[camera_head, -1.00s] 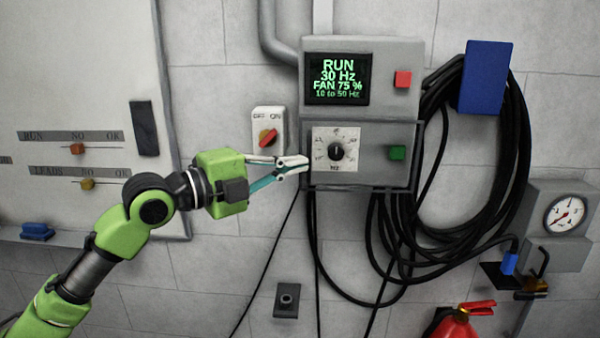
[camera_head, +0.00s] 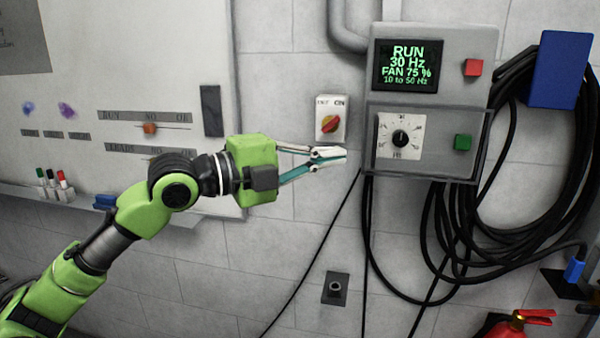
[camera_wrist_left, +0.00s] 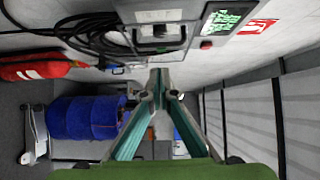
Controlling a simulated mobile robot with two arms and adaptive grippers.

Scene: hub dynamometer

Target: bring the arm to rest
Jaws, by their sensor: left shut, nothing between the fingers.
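My left gripper (camera_head: 338,156) is shut and empty, with its fingertips together. A gap of bare wall shows between the fingertips and the box. The grey control box (camera_head: 483,40) has a lit screen (camera_head: 408,65) reading RUN, 30 Hz, FAN 75 %, 10 to 50 Hz. In the left wrist view the shut fingers (camera_wrist_left: 158,78) show below the box (camera_wrist_left: 183,28). My right gripper is not seen.
Black cable coils (camera_head: 478,200) hang right of the box under a blue holder (camera_head: 559,70). A red extinguisher (camera_head: 508,328) stands at the lower right. A whiteboard (camera_head: 160,70) with sliders and markers fills the left. A small wall socket (camera_head: 336,288) sits below the gripper.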

